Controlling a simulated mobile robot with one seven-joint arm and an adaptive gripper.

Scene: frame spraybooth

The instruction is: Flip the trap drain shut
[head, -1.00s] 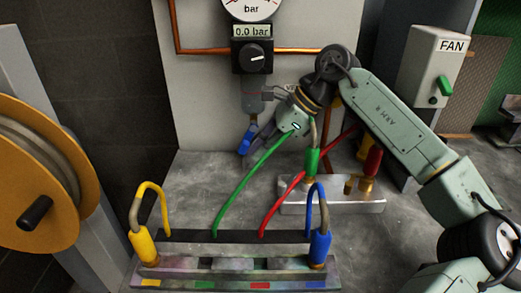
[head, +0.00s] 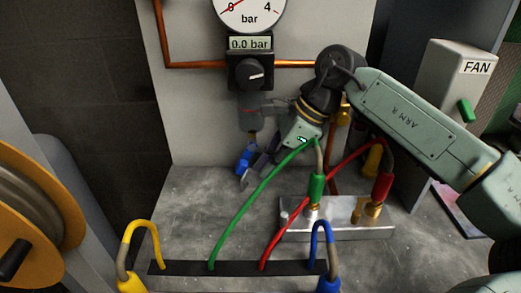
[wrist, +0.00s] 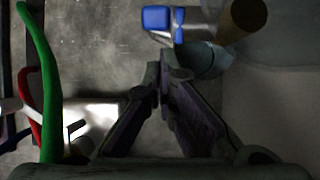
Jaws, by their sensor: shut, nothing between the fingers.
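The blue-handled drain lever (head: 243,160) hangs below the grey trap body (head: 252,113), under the gauge and knob. In the wrist view the blue handle (wrist: 157,18) is at the top, just beyond my fingertips, with a grey metal part under it. My gripper (head: 258,168) is just right of the blue handle in the head view, partly hidden behind its own wrist. In the wrist view my gripper (wrist: 166,78) has its fingertips together and holds nothing. I cannot tell whether a finger touches the lever.
Yellow (head: 142,228) and blue (head: 318,230) hoses stand nearer. A copper pipe (head: 200,65) runs along the panel. Bare bench lies left of the green hose.

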